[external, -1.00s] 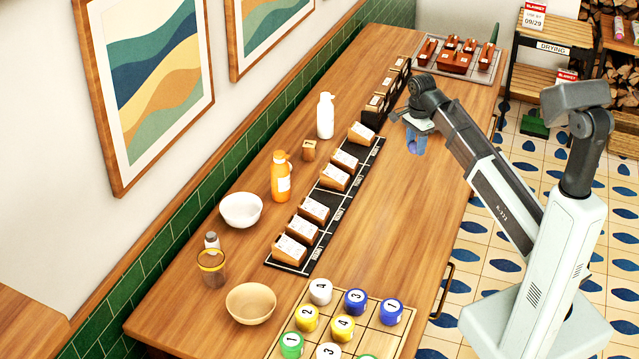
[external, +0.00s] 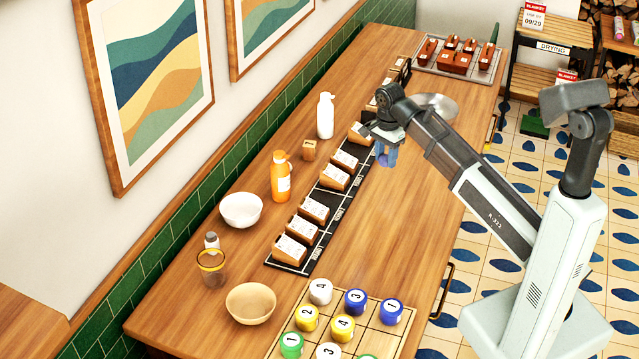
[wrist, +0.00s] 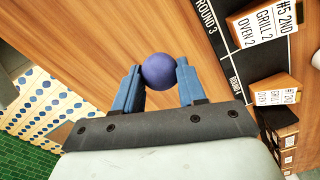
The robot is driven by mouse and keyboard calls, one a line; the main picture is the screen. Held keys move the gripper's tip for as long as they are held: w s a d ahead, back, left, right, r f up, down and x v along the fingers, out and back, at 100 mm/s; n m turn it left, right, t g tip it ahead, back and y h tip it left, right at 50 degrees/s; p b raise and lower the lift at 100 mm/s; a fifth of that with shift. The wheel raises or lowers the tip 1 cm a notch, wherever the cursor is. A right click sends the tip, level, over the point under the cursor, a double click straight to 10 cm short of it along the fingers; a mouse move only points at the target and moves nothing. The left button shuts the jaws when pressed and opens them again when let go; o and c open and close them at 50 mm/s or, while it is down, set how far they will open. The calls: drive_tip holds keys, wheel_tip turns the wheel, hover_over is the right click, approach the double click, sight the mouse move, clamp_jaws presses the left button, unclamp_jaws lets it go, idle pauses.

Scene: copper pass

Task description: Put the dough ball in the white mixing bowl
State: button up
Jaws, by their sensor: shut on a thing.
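A blue-violet ball, the dough ball (wrist: 159,70), sits between my two blue fingertips in the wrist view. My gripper (external: 385,160) is shut on it and points down over the wooden table, just right of the row of wooden ticket blocks. In the external view the ball is hard to tell from the blue fingers. The white mixing bowl (external: 241,211) stands on the left side of the table near the tiled wall. It looks empty and lies well to the lower left of my gripper. It is not in the wrist view.
The ticket blocks (external: 314,208) on a black strip lie between my gripper and the bowl. An orange bottle (external: 281,178), a white bottle (external: 325,116), a glass jar (external: 212,270) and a wooden bowl (external: 251,303) stand nearby. A metal bowl (external: 445,104) is partly behind my arm.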

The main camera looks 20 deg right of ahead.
drive_tip(key=s+a+r+n, duration=0.1)
drive_tip(key=a+n, duration=0.2)
drive_tip(key=a, duration=1.4)
drive_tip(key=s+a+r+n, duration=0.1)
drive_tip(key=a+r+n, duration=0.1)
drive_tip(key=a, duration=1.4)
drive_tip(key=n, duration=0.2)
approach(240, 201)
drive_tip(key=s+a+r, duration=0.1)
drive_tip(key=s+r, duration=0.4)
drive_tip(key=shift+f, duration=5.55)
drive_tip(key=o, duration=1.1)
drive_tip(key=shift+r, duration=3.55)
